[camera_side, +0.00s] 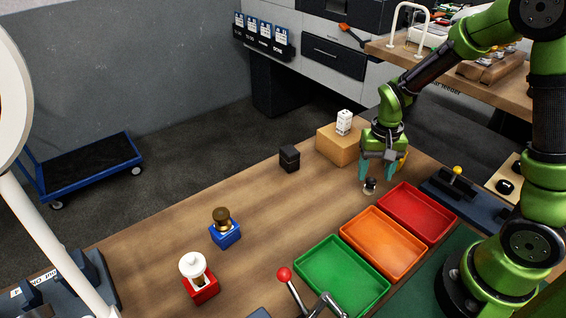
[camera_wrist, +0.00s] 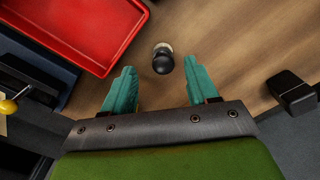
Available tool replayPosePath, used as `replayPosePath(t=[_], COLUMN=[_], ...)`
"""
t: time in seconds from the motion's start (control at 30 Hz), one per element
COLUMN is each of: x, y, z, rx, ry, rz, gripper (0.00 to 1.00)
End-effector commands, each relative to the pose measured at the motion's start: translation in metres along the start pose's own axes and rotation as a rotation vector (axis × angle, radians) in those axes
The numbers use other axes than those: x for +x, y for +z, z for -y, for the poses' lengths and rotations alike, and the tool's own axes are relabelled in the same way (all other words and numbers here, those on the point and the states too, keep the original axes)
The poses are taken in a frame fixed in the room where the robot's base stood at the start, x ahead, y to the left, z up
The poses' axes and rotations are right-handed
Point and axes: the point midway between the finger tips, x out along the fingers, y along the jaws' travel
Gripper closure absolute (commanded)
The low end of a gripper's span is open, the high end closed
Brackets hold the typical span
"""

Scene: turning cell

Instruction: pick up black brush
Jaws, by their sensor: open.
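The black brush (camera_side: 370,185) stands on the wooden table, just left of the red tray; it has a dark rounded top and a pale lower part. In the wrist view the brush (camera_wrist: 163,61) shows ahead of the gap between my fingertips, with its pale part beyond the dark knob. My gripper (camera_side: 377,176) is open and points down close above the brush. Its two teal fingers also show in the wrist view (camera_wrist: 159,68), apart and with nothing between them. The exact height above the brush is hard to tell.
Red (camera_side: 418,212), orange (camera_side: 382,245) and green (camera_side: 342,277) trays line the table's right side. A wooden block (camera_side: 338,146) bears a white item (camera_side: 344,122). A black block (camera_side: 289,159) stands farther left. The table between is clear.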

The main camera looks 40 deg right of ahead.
Motion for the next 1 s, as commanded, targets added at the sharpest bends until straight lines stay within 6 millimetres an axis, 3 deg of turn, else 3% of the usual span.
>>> replayPosePath(t=[0.23,0.53,0.9,1.0], x=[0.035,0.039,0.039,0.039], y=[-0.002,-0.002,-0.002,-0.002], z=[0.003,0.004,0.004,0.004], rx=[0.001,0.000,0.000,0.000], ry=[0.002,0.000,0.000,0.000], rz=[0.003,0.000,0.000,0.000], gripper=[0.42,0.42,0.98,1.00])
